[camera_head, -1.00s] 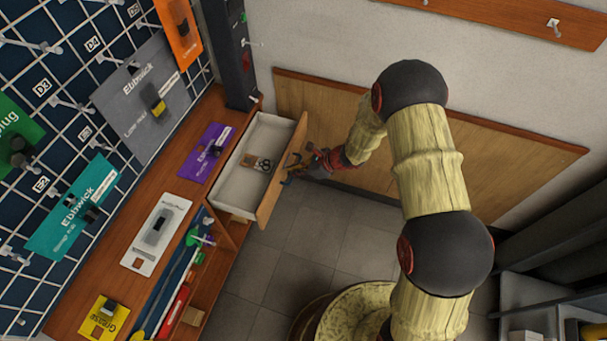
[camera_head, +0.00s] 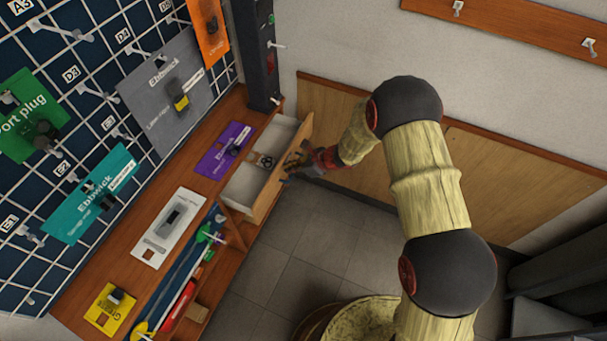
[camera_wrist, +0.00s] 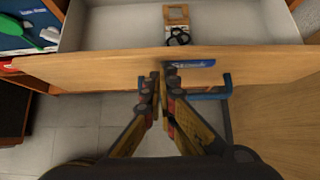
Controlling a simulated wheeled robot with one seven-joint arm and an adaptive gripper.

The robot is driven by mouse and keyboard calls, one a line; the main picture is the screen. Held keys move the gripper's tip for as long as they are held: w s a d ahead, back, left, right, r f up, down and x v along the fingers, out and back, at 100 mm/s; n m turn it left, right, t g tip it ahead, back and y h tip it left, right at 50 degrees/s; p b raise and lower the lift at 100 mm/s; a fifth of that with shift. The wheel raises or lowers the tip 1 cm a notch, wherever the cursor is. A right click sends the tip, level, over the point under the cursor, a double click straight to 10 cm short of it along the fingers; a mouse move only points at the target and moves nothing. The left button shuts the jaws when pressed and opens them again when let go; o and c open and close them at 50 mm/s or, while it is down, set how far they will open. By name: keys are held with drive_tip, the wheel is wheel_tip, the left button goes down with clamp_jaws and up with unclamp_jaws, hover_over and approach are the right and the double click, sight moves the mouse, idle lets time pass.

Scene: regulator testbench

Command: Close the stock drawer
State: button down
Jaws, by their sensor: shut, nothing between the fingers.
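The stock drawer (camera_head: 245,188) is partly open under the bench, with a white inside and a wooden front (camera_head: 284,165). It holds a small brown card with black rings (camera_head: 264,160), also seen in the wrist view (camera_wrist: 177,25). My gripper (camera_head: 292,168) is at the outer face of the drawer front. In the wrist view my gripper (camera_wrist: 160,82) is shut and empty, its fingertips at the front panel (camera_wrist: 100,70), beside a blue handle (camera_wrist: 200,65). I cannot tell whether the fingertips press on the panel.
The wooden bench (camera_head: 135,215) carries a purple card (camera_head: 222,150), a white card (camera_head: 168,228) and a yellow card (camera_head: 112,308). An open compartment with long tools (camera_head: 185,290) lies left of the drawer. A dark post (camera_head: 255,60) stands behind. Tiled floor (camera_head: 300,245) is clear in front.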

drive_tip(key=w+a, duration=0.4)
drive_tip(key=a, duration=0.8)
drive_tip(key=shift+w+a, duration=0.25)
drive_tip(key=shift+w, duration=0.05)
drive_tip(key=shift+r, duration=0.1)
